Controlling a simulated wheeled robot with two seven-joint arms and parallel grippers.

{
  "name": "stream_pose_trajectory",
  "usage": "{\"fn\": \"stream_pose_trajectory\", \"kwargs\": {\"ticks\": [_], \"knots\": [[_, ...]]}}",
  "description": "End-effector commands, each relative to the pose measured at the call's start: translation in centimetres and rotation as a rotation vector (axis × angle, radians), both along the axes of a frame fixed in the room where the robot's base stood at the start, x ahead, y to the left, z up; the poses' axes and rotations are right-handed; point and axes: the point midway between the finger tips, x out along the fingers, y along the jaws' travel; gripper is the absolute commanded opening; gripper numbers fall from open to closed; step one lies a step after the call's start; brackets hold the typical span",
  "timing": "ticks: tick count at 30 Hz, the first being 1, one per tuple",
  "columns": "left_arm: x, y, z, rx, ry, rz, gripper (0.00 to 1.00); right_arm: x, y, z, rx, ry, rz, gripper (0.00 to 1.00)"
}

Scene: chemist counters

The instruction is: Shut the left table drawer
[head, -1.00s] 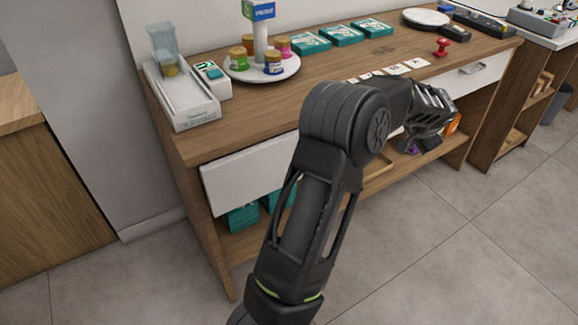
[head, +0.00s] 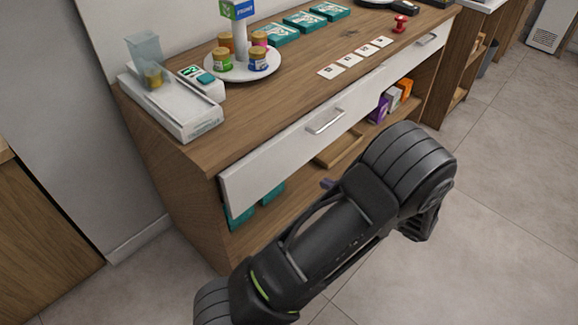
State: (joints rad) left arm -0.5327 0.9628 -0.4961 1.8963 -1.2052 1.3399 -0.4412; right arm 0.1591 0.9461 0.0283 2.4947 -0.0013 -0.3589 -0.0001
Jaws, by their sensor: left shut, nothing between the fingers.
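The left table drawer (head: 275,160) has a white front with a silver handle (head: 325,121), at the middle of the head view. Its front stands slightly proud of the wooden table's front edge, and I see no wide opening above it. My left arm crosses the lower middle of the view. My left gripper (head: 419,224) is shut and empty, low and to the right of the drawer, apart from it. The forearm partly hides the gripper, and its fingertips do not show clearly. My right gripper is out of view.
The wooden counter top (head: 290,100) holds a round white stand (head: 218,76) with jars, a white tray (head: 172,112), cards and teal boxes. The right drawer (head: 410,55) is beyond. Open shelves below hold boxes. The tiled floor (head: 500,240) at right is clear.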

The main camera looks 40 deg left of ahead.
Motion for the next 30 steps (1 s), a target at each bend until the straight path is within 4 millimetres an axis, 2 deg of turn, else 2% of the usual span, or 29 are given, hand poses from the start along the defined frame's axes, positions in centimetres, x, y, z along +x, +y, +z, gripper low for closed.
{"fn": "stream_pose_trajectory", "kwargs": {"ticks": [5,11,24,30], "knots": [[0.0,0.2,-0.1,-0.002,-0.002,0.002,0.0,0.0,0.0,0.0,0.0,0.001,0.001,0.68],[-0.1,1.8,-0.6,-0.002,-0.002,0.003,0.0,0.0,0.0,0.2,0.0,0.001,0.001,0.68],[-0.3,9.8,-3.1,-0.002,-0.002,0.005,0.0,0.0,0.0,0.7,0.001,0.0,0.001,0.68],[-0.3,12.5,-3.0,-0.003,-0.004,0.003,0.0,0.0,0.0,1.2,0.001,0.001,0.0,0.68]]}}
